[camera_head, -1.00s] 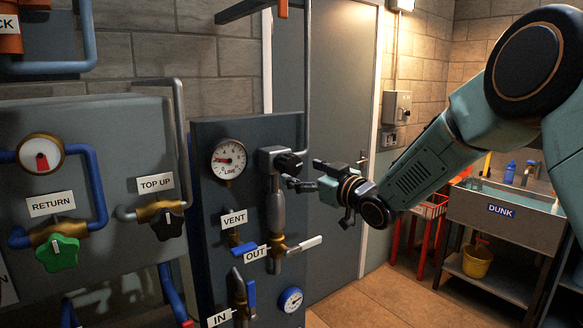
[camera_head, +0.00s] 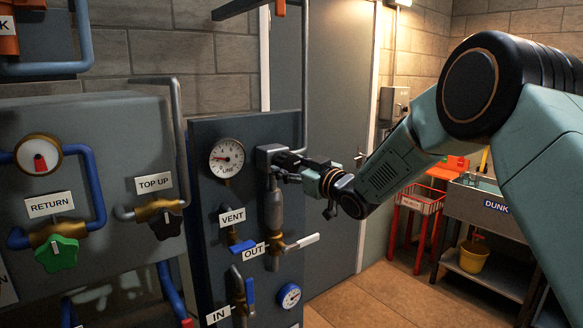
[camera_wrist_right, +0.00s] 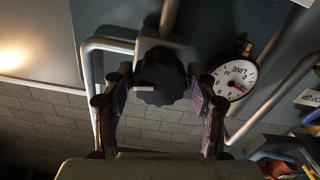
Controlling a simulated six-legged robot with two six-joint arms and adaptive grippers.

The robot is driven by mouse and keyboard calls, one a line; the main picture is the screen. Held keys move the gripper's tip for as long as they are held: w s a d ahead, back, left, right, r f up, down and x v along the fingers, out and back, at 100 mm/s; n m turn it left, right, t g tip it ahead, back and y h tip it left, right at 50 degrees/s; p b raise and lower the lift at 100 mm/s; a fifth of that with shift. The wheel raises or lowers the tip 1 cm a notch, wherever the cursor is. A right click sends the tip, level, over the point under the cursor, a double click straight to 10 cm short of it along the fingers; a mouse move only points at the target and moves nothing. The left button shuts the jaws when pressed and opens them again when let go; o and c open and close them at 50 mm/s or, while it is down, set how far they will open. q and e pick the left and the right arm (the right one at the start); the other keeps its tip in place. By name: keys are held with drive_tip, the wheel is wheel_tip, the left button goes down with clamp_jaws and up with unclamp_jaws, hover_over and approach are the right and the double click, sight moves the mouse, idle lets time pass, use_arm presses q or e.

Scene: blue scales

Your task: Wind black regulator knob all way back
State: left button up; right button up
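The black regulator knob (camera_wrist_right: 161,80) sits on the grey regulator body at the top of the dark panel. In the head view my right gripper (camera_head: 285,166) is at the knob and hides most of it. In the right wrist view my right gripper (camera_wrist_right: 160,88) is open, with one finger on each side of the knob. The fingertips reach to about the knob's sides, and small gaps show between them and the knob. The LINE gauge (camera_head: 227,158) is left of the regulator, its red needle pointing left. My left gripper is not in view.
Below the regulator are the VENT valve (camera_head: 240,243), the OUT valve with its white lever (camera_head: 301,242) and a small blue gauge (camera_head: 289,296). A grey pipe (camera_head: 305,80) rises close beside the regulator. The RETURN and TOP UP panel stands left; a DUNK sink (camera_head: 484,232) stands right.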

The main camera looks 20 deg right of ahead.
drive_tip(key=c, duration=0.7)
drive_tip(key=shift+o, duration=0.2)
drive_tip(key=n+b, duration=0.2)
drive_tip(key=n, duration=0.1)
drive_tip(key=shift+f+b, duration=0.15)
drive_tip(key=shift+b, duration=0.25)
drive_tip(key=n+b, duration=0.4)
drive_tip(key=shift+d+n, duration=0.1)
drive_tip(key=shift+n, duration=0.2)
drive_tip(key=n+b, duration=0.5)
drive_tip(key=n, duration=0.1)
drive_tip(key=shift+r, duration=0.2)
drive_tip(key=shift+d+r+n+b, duration=0.1)
drive_tip(key=shift+r+n+b, duration=0.05)
drive_tip(key=shift+n+b, duration=0.9)
drive_tip(key=shift+r, duration=0.1)
